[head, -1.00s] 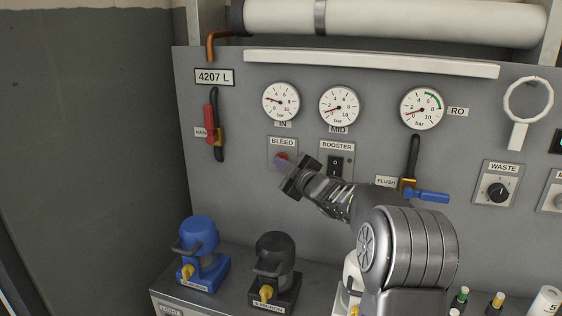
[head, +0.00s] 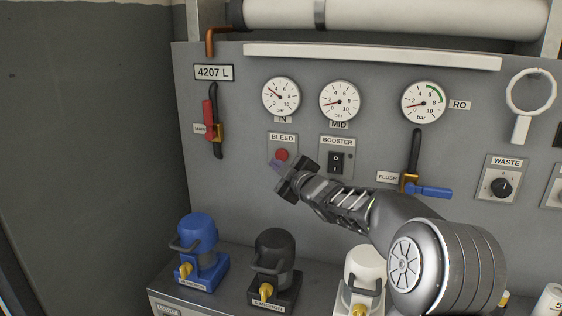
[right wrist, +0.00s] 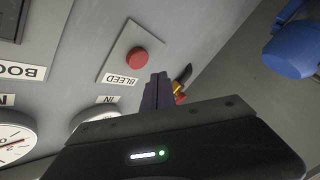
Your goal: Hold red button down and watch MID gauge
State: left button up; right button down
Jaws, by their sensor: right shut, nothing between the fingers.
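The red button (head: 281,155) sits on a grey plate labelled BLEED on the panel. It also shows uncovered in the right wrist view (right wrist: 137,59). My right gripper (head: 274,166) is shut and empty, its fingertips just below and left of the button in the head view. In the right wrist view its shut fingers (right wrist: 156,88) stand apart from the button. The MID gauge (head: 339,101) is in plain view above, its red needle pointing to the lower left, near the low end of the scale. My left gripper is not in view.
The IN gauge (head: 281,99) and RO gauge (head: 423,102) flank the MID gauge. The BOOSTER switch (head: 336,162) is close right of my gripper. A red-handled valve (head: 210,118) is at left, a blue FLUSH handle (head: 430,191) at right.

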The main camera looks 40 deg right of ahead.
jog(key=shift+s+a+b, duration=0.4)
jog(key=shift+a+b, duration=0.1)
jog(key=shift+a, duration=0.1)
jog(key=shift+s+a+b, duration=0.4)
jog(key=shift+a+b, duration=0.1)
jog(key=shift+a, duration=0.1)
jog(key=shift+f, duration=0.15)
